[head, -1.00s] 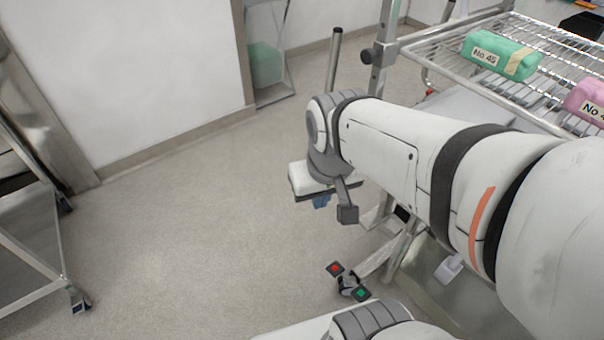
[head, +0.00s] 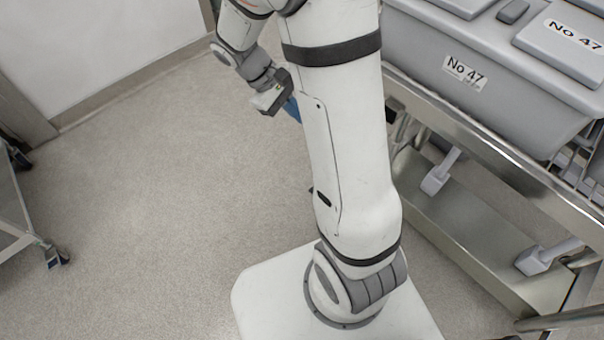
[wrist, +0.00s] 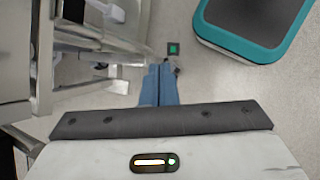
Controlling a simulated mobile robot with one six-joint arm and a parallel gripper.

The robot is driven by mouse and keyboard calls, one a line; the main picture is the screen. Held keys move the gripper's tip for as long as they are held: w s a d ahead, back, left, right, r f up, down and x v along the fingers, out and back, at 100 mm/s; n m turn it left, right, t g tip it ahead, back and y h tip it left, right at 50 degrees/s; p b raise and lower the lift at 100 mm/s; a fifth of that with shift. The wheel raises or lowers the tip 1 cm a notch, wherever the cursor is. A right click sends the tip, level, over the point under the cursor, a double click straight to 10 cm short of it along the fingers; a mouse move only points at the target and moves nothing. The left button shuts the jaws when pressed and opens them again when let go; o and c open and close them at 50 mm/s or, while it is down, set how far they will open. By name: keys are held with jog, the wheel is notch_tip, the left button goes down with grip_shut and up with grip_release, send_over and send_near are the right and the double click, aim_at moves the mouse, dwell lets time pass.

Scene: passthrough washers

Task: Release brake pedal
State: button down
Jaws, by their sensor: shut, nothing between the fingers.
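The green brake pedal (wrist: 173,49) shows in the wrist view, just beyond the fingertips and slightly right of them, near floor level beside the rack's frame. I cannot tell how large the gap is, and no contact shows. A red pedal is not visible in the current views. My gripper (wrist: 160,70) points down with its blue fingers shut together and empty. In the head view my gripper (head: 293,110) is partly hidden behind my arm, which also covers the pedals.
The steel rack (head: 470,130) stands close on the right, carrying grey bins (head: 465,72) labelled No 47. Its lower metal panel (head: 470,230) runs near the floor. Open grey floor (head: 150,180) lies left of my arm. Another metal cart (head: 25,215) stands at the left edge.

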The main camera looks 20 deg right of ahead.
jog(key=w+f+n+h+b, duration=0.3)
jog(key=f+h+b, duration=0.15)
jog(key=f, duration=0.85)
jog(key=w+f+n+t+h+b, duration=0.1)
jog(key=w+f+n+h+b, duration=0.3)
jog(key=f, duration=1)
jog(key=w+f+n+h+b, duration=0.2)
jog(key=f+b, duration=0.3)
jog(key=f, duration=0.8)
jog(key=s+f+n+t+h+b, duration=0.1)
jog(key=s+f+n+t+b, duration=0.1)
jog(key=f, duration=0.8)
jog(key=s+f+n+t+h+b, duration=0.1)
jog(key=f+n+t+b, duration=0.3)
jog(key=f, duration=0.6)
jog(key=s+f+n+t+h+b, duration=0.1)
jog(key=s+f+n+t+b, duration=0.2)
jog(key=f, duration=0.8)
jog(key=shift+s+d+f+n+t+b, duration=0.1)
jog(key=shift+s+n+t+b, duration=0.1)
jog(key=shift+n+t, duration=0.35)
jog(key=shift+s+d+n+t+b, duration=0.1)
jog(key=shift+s+n+t+b, duration=0.1)
jog(key=shift+n+t, duration=0.3)
jog(key=w+d+r+b, duration=0.2)
jog(key=w+d+r, duration=0.2)
jog(key=d+r, duration=0.2)
jog(key=x, duration=0.2)
jog(key=shift+d+b, duration=0.3)
jog(key=shift+d, duration=0.1)
